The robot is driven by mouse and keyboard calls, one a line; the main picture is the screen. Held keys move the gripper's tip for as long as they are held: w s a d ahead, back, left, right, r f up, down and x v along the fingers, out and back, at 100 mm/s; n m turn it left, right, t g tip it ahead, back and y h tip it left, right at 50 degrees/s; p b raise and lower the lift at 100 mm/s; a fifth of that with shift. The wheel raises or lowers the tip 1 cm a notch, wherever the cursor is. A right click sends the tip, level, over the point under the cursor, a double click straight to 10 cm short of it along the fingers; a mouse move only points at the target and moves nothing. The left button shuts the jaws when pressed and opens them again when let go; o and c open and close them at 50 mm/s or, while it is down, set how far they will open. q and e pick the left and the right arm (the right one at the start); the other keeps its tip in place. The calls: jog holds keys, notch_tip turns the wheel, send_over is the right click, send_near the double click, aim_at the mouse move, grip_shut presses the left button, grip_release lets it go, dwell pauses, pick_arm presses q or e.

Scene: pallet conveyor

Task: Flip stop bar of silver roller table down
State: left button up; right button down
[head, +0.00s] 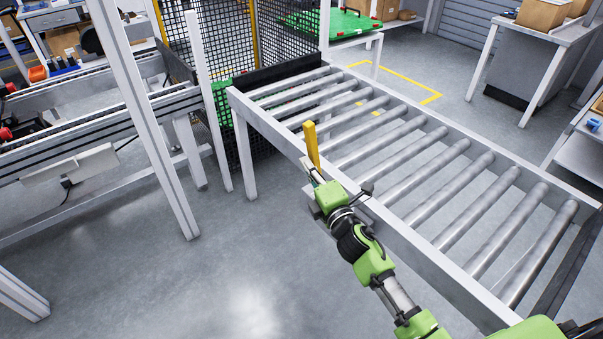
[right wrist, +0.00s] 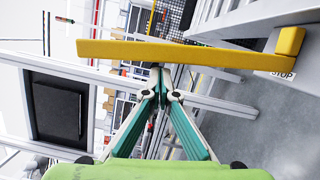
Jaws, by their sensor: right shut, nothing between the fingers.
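The silver roller table (head: 268,128) runs diagonally through the right half of the head view. Its yellow stop bar (head: 312,146) stands upright at the near side rail, rising above the rollers. In the right wrist view the bar (right wrist: 165,53) crosses sideways in front of the fingers, with its yellow pivot block (right wrist: 289,42) and a STOP label at the right. My right gripper (head: 311,168) is at the bar's lower part, outside the rail. Its fingers (right wrist: 159,74) are shut and empty, tips close to the bar; I cannot tell whether they touch. My left gripper is not in view.
A black mesh fence (head: 285,35) stands at the table's far end. A grey-white conveyor frame (head: 95,115) with posts is at the left. Side tables with cardboard boxes (head: 543,14) stand at the back right. The floor (head: 240,260) left of the roller table is clear.

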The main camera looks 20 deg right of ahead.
jog(key=shift+w+d, duration=0.1)
jog(key=shift+d, duration=0.1)
jog(key=shift+r, duration=0.1)
